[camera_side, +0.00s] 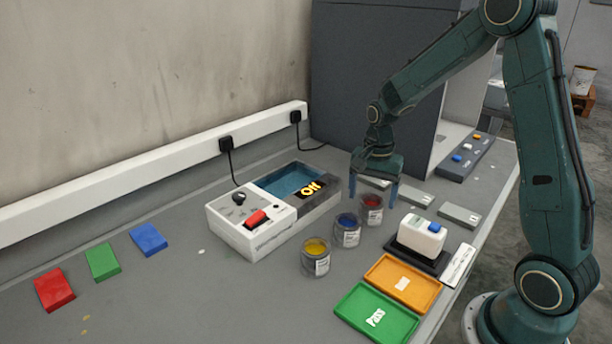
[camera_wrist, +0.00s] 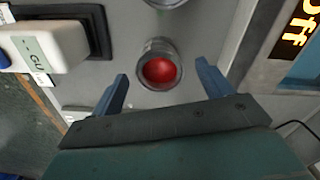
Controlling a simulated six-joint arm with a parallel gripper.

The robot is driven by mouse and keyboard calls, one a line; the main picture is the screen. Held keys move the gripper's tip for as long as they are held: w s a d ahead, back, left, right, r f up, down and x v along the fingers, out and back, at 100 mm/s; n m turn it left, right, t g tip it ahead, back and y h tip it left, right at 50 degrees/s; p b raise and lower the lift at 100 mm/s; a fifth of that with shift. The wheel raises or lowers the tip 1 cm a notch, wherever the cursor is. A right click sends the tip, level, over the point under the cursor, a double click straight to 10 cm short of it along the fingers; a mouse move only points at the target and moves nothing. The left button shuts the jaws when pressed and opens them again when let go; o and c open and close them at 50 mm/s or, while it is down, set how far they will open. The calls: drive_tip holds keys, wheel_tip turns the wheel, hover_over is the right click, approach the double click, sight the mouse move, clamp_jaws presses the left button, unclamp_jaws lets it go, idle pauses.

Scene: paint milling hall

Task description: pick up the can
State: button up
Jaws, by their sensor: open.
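Three small open cans stand in a row on the grey bench in the side view. One holds yellow paint (camera_side: 316,258), one blue paint (camera_side: 346,231) and one red paint (camera_side: 372,210). My gripper (camera_side: 373,192) is open, pointing down above the can of red paint. In the wrist view the red can (camera_wrist: 160,66) lies ahead of and between the blue fingertips of my gripper (camera_wrist: 163,85), with nothing held. The rim of another can (camera_wrist: 165,3) is cut off at the top edge.
A white machine (camera_side: 245,225) with a water basin and an "Off" display stands left of the cans. An orange tray (camera_side: 402,284) and a green "Pass" tray (camera_side: 377,314) lie in front. Coloured blocks (camera_side: 103,262) lie far left.

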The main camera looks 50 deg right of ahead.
sight(371, 210)
drive_tip(key=shift+f, duration=0.1)
drive_tip(key=shift+f, duration=2.5)
drive_tip(key=shift+c, duration=0.2)
drive_tip(key=c, duration=1.1)
